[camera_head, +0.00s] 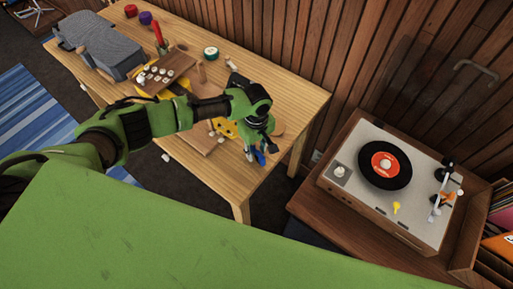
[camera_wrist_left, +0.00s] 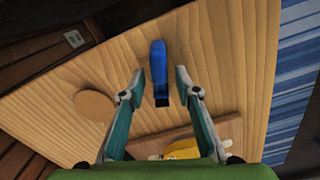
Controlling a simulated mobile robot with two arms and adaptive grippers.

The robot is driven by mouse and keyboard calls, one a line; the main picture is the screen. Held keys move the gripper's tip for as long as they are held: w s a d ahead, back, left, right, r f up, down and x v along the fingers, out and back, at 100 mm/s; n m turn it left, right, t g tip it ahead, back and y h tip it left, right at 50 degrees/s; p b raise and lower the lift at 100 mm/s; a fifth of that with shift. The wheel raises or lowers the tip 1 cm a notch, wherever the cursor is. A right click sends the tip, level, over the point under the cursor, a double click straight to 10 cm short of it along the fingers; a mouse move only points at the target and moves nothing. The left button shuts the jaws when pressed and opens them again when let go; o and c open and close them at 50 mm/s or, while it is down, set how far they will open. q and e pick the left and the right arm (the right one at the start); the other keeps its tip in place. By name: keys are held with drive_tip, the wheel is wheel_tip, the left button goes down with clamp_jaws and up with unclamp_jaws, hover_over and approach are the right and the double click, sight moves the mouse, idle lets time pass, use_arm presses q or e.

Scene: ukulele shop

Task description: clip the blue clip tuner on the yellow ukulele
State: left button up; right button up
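The blue clip tuner (camera_wrist_left: 159,72) lies on the wooden table top near its end. In the wrist view it sits between and slightly beyond the fingertips of my left gripper (camera_wrist_left: 158,90), with a gap on each side. The left gripper (camera_head: 257,143) is open, just above the table corner in the head view, with the blue tuner (camera_head: 260,158) below it. A yellow piece (camera_head: 225,127), seemingly part of the yellow ukulele, shows behind my left arm, which hides much of it. Yellow also shows at the bottom of the wrist view (camera_wrist_left: 185,151). My right gripper is not in view.
The table (camera_head: 285,95) also holds a grey case (camera_head: 105,50), a brown tray with small white pieces (camera_head: 165,70), a green-white round container (camera_head: 211,53) and a round wooden disc (camera_wrist_left: 94,105). A record player (camera_head: 385,190) stands at the right, apart from the table.

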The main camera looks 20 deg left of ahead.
sight(259, 150)
use_arm(q)
drive_tip(key=shift+f+b, duration=0.2)
drive_tip(key=shift+b, duration=0.3)
drive_tip(key=r, duration=0.1)
drive_tip(key=r+b, duration=0.1)
drive_tip(key=r, duration=0.1)
drive_tip(key=r+b, duration=0.1)
drive_tip(key=shift+w+d+r, duration=0.15)
drive_tip(key=shift+d+r, duration=0.1)
drive_tip(key=shift+d, duration=0.15)
wheel_tip(259, 150, up, 10)
drive_tip(key=b, duration=0.1)
drive_tip(key=s+d+f+m+t+h, duration=0.1)
drive_tip(key=s+d+f+m+h, duration=0.1)
drive_tip(key=s+d+f+m, duration=0.3)
drive_tip(key=s+d+f+m+t+h, duration=0.1)
drive_tip(key=s+d+f+m+h, duration=0.15)
drive_tip(key=s+d+m, duration=0.35)
drive_tip(key=s+a+f+m+t+y, duration=0.15)
drive_tip(key=s+a+y, duration=0.25)
drive_tip(key=s+a, duration=1.15)
wheel_tip(259, 150, down, 28)
drive_tip(key=a+r+g+b, duration=0.1)
drive_tip(key=b, duration=0.1)
drive_tip(key=s+a+f+g+b, duration=0.1)
drive_tip(key=s+a+f+b, duration=0.1)
drive_tip(key=s+f, duration=1.5)
wheel_tip(259, 150, down, 3)
drive_tip(key=shift+a+r, duration=0.1)
drive_tip(key=shift+a, duration=0.6)
